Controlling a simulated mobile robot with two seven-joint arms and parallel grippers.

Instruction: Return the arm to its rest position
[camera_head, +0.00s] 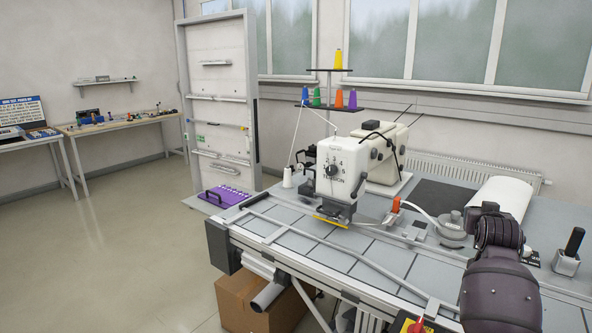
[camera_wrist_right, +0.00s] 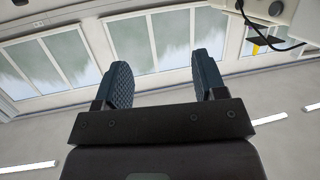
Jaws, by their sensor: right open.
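My right arm (camera_head: 500,275) comes in at the lower right of the head view, over the right part of the grey worktable (camera_head: 380,258). Its gripper is not clearly visible there. In the right wrist view my right gripper (camera_wrist_right: 162,85) is open, its two dark ribbed fingers apart with nothing between them. Behind the fingers are windows and wall, seen tilted. My left gripper is in neither view.
A white sewing machine (camera_head: 338,168) stands mid-table, with colored thread cones (camera_head: 338,60) on a rack behind it. A cardboard box (camera_head: 250,302) sits below. Open floor lies left.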

